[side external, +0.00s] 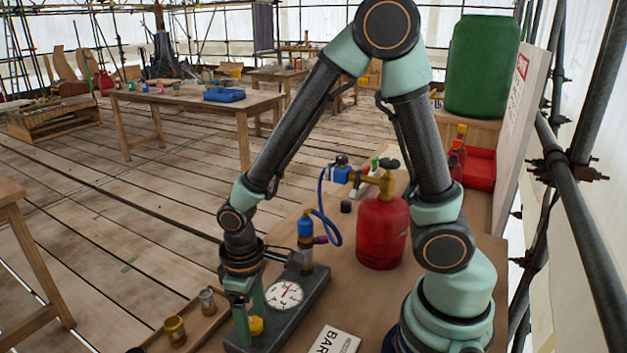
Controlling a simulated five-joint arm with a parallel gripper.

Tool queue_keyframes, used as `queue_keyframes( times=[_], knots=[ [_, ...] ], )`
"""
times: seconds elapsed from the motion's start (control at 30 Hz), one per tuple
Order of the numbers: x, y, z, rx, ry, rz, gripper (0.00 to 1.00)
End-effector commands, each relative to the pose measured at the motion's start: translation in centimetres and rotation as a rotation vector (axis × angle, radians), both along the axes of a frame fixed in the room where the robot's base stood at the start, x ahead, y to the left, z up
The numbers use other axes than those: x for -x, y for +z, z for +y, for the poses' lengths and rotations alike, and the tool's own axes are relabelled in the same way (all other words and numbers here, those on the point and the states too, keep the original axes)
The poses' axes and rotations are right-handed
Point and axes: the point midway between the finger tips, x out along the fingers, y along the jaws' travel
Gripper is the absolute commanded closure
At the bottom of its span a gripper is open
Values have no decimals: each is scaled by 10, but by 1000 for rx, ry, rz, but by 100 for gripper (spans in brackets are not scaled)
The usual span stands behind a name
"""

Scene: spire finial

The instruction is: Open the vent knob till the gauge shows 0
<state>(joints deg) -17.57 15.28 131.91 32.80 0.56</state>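The gauge (284,295) is a white round dial with a red needle, on a dark grey block (311,290). Its needle points up and slightly right; the numbers are too small to read. A yellow knob (255,326), which looks like the vent knob, sits at the block's near left end. My gripper (249,319) points down at this knob, with its two green fingers apart and the knob showing between them. The near finger hides part of the knob's left side. I cannot tell whether the fingers touch it.
A blue-topped fitting (305,228) stands at the block's far end, joined by a blue hose (334,226) to a red gas bottle (382,233). Small jars (175,329) stand in a wooden tray at left. A lettered white card (335,341) lies right of the block.

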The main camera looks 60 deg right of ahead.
Motion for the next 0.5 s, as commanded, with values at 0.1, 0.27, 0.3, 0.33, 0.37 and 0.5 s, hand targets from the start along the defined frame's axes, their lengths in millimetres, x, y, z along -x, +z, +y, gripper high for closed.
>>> queue_keyframes(
  times=[0.1,0.27,0.3,0.33,0.37,0.5],
  knots=[
    [0,1,0,0,0,-1,26],
    [-1,15,0,-1,0,-5,26],
    [-1,20,0,-2,0,-6,26],
    [-1,25,0,-2,0,-6,26],
    [-1,30,0,-2,0,-7,26],
    [-1,58,0,-2,0,-8,26]
  ],
)
